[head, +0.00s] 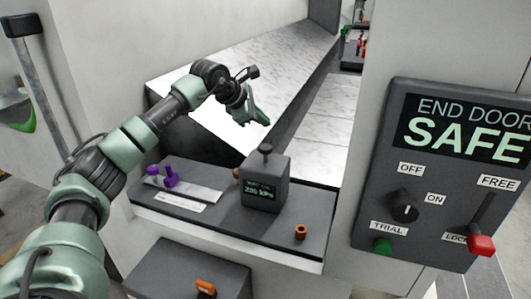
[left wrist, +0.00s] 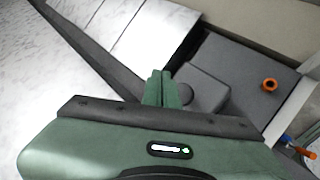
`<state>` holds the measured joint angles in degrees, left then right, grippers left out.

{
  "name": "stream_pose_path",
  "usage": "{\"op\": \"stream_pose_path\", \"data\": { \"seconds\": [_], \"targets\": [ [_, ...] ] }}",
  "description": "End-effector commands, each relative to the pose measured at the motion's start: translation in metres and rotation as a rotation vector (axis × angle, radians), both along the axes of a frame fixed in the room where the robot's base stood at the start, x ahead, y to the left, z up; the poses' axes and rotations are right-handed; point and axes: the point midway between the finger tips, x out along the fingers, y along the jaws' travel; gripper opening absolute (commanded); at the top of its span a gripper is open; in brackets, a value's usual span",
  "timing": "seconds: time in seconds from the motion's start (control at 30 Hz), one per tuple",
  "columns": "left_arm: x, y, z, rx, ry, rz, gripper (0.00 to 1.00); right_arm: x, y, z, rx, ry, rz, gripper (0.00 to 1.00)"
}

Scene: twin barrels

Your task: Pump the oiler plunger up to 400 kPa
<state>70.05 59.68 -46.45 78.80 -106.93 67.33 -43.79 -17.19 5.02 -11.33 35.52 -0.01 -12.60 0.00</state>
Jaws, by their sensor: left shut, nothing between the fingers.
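The oiler is a dark grey box (head: 266,190) on the grey shelf, with a small lit display that seems to read 286 kPa; the middle digit is hard to make out. Its plunger, a dark round knob (head: 266,149), stands up from the box top. My left gripper (head: 263,120) is shut and empty, a little above the plunger in the head view, with a gap between them. In the left wrist view the shut green fingers (left wrist: 160,88) partly overlap the oiler box (left wrist: 207,85), and the dark knob (left wrist: 185,93) shows beside them. My right gripper is not in view.
The shelf (head: 225,222) also bears purple pieces (head: 170,178), white label strips and an orange ring (head: 300,232). A control panel (head: 440,180) reading END DOOR SAFE stands at right. White marble-like surfaces (head: 250,70) lie behind. A grey box (head: 185,270) with an orange handle is below.

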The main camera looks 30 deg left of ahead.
Motion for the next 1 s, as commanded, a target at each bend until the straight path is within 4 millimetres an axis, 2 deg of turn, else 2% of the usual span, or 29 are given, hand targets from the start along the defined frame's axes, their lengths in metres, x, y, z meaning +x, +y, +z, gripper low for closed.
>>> {"op": "stream_pose_path", "data": {
  "seconds": [0.03, 0.1, 0.33, 0.63, 1.0],
  "targets": [
    [0.0, 0.0, -0.015, 0.0, 0.001, 0.0, 0.0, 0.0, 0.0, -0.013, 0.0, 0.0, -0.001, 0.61],
    [0.0, 0.0, -0.025, 0.0, 0.0, 0.0, 0.0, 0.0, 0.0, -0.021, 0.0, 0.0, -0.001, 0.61],
    [0.0, 0.0, -0.049, 0.0, 0.0, 0.0, 0.0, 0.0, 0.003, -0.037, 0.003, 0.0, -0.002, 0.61],
    [0.0, 0.0, -0.053, 0.0, -0.001, 0.0, 0.0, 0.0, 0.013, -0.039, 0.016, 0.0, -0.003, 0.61],
    [0.0, 0.0, -0.053, 0.0, -0.001, 0.0, 0.0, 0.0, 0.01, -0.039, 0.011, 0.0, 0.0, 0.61]
  ]
}}
